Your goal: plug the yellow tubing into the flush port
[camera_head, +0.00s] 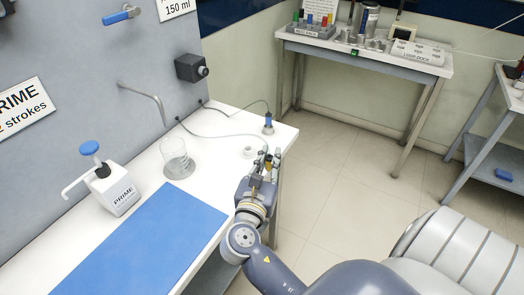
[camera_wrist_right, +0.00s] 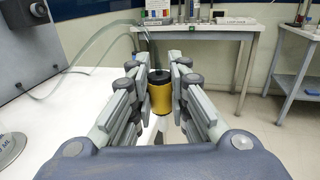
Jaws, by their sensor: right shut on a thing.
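The yellow tubing end is a yellow cylinder with a black top (camera_wrist_right: 160,96); it sits upright between the fingers of my right gripper (camera_wrist_right: 160,90) in the wrist view. In the head view my right gripper (camera_head: 266,167) is shut on it at the right edge of the white bench, and the fingers mostly hide it. Thin clear tubing (camera_wrist_right: 102,52) runs off to the left from near the yellow end. No label in view reads flush port, so I cannot tell which fitting it is. My left gripper is not in view.
A blue-collared plug (camera_head: 268,124) and a small white ring (camera_head: 248,152) are on the bench near my right gripper. A glass beaker (camera_head: 177,160), a PRIME pump bottle (camera_head: 118,192) and a blue mat (camera_head: 150,245) lie further left. A rear table (camera_head: 372,59) holds labelled docks.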

